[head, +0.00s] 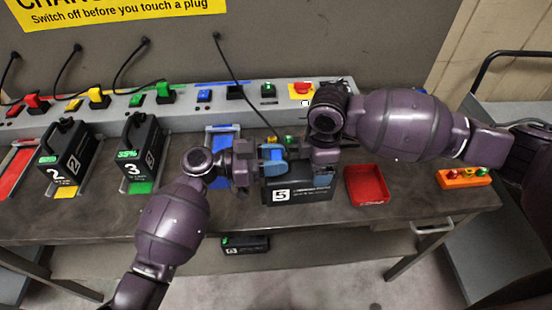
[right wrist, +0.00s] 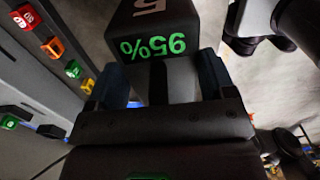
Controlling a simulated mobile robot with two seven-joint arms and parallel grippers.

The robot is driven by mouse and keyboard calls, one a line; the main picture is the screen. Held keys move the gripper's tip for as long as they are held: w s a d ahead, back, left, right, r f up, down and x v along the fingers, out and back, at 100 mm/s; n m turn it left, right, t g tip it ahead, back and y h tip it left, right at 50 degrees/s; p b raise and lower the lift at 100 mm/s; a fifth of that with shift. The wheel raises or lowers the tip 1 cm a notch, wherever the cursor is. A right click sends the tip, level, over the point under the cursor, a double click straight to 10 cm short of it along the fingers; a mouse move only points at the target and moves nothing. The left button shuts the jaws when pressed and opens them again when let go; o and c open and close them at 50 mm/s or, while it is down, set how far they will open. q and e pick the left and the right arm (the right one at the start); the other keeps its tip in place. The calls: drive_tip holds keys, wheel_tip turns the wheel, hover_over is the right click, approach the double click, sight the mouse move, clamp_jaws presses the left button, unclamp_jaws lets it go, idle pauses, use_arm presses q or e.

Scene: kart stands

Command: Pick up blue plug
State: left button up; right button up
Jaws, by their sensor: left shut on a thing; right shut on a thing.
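The black battery marked 5 (head: 297,194) is upright between my two grippers, over the front part of the bench. My left gripper (head: 270,160) reaches it from the left and seems shut on its upper part. The contact is partly hidden. My right gripper (head: 300,165) is shut on the top of the battery. A black cable (head: 240,82) runs from the wall down behind my grippers.
Batteries 2 (head: 62,160) and 3 (head: 145,150) stand at left. A blue bay (head: 220,142) lies behind my left gripper. The socket strip (head: 185,103) has a blue switch (head: 204,95). A red tray (head: 367,186) and an orange block (head: 464,178) are at right.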

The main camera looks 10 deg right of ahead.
sight(275, 155)
use_arm(q)
wheel_tip(275, 155, up, 10)
drive_tip(key=shift+r, duration=0.1)
idle(0.4)
use_arm(e)
drive_tip(key=o, duration=1.8)
drive_tip(key=shift+o, duration=0.2)
drive_tip(key=shift+r, duration=0.15)
wheel_tip(275, 155, up, 12)
drive_tip(key=shift+f, duration=0.1)
use_arm(q)
drive_tip(key=shift+a, duration=0.15)
use_arm(e)
drive_tip(key=shift+a, duration=0.15)
